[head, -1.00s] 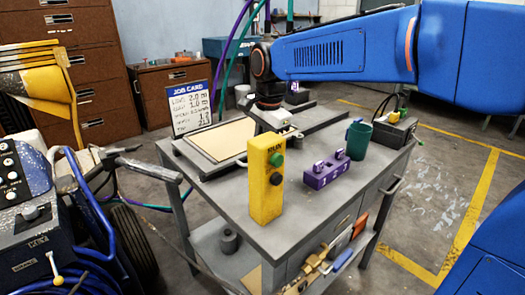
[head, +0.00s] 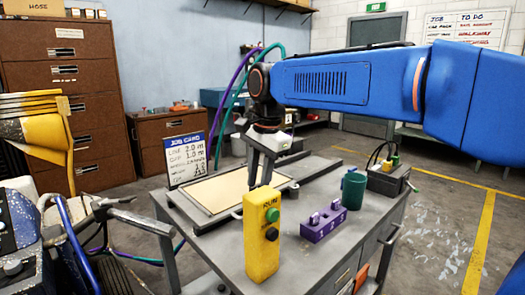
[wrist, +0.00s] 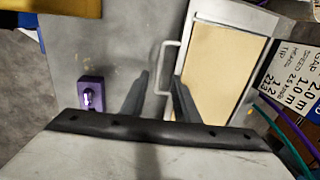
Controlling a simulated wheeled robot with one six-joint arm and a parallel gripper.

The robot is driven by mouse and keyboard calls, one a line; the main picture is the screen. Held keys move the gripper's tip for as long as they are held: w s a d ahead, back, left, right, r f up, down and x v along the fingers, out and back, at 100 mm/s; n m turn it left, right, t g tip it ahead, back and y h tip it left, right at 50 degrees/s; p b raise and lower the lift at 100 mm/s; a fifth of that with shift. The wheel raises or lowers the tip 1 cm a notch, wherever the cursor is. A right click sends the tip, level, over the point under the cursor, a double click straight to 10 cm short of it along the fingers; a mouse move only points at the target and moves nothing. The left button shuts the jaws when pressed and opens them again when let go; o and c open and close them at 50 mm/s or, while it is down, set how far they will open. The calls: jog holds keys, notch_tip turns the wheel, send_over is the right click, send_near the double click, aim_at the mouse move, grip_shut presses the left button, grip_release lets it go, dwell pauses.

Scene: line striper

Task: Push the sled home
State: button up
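The sled (head: 212,192) looks like a flat tan panel in a grey frame on the cart top. In the wrist view its tan panel (wrist: 214,72) lies right of centre, with a pale bar handle (wrist: 165,68) on its left side. My gripper (head: 259,186) points down at the sled's near right edge, behind the yellow button box. In the wrist view my gripper (wrist: 161,82) has its two fingers apart, with the handle just beyond them and its near end by the right finger. I cannot tell whether they touch.
A yellow button box (head: 262,240) stands at the cart's front. A purple block (head: 323,224), a green mug (head: 353,190) and a grey box with cables (head: 388,178) sit to the right. A job card (head: 186,158) stands behind the sled.

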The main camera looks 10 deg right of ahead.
notch_tip(320, 180, up, 9)
jog(key=s+d, duration=0.1)
jog(key=shift+s+r, duration=0.2)
jog(key=shift+s, duration=0.05)
jog(key=shift+s, duration=0.1)
